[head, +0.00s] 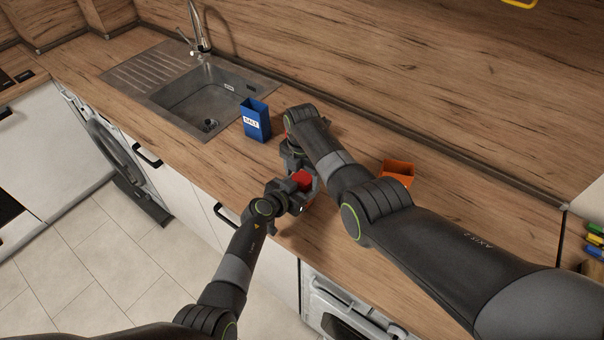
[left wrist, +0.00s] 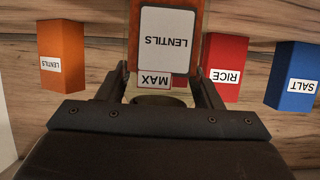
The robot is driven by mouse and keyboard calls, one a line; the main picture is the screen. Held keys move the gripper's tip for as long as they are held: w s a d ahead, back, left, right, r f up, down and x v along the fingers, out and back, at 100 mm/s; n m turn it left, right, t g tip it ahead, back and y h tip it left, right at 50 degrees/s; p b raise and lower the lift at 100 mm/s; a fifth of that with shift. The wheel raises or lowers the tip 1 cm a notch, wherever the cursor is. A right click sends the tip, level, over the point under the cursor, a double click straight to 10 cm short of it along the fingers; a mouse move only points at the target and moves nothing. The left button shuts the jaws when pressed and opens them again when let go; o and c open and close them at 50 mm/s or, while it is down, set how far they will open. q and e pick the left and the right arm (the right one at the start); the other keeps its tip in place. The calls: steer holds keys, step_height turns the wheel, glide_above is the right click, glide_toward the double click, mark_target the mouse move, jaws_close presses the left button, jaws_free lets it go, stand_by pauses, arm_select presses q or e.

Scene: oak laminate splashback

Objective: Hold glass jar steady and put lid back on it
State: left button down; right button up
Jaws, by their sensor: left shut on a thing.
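The glass jar (left wrist: 165,40), with orange contents, a LENTILS label and a MAX mark, stands between the fingers of my left gripper (left wrist: 165,92), which is shut on it. The label appears upside down in the left wrist view. In the head view my left gripper (head: 297,200) reaches the same spot on the worktop. A red piece (head: 302,180), probably the lid, shows there between the two grippers. My right gripper (head: 300,163) is right above or beside it, mostly hidden behind its own arm. I cannot tell its opening, or whether the lid touches the jar.
A blue SALT box (head: 256,121) stands by the sink (head: 205,100). An orange LENTILS box (head: 398,170) stands right of my right arm. A red RICE box (left wrist: 225,68) stands behind the jar, mostly hidden in the head view. The worktop between sink and front edge is clear.

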steer(key=shift+r, duration=2.25)
steer(key=o, duration=0.6)
steer(key=shift+c, duration=0.2)
step_height(320, 180, up, 12)
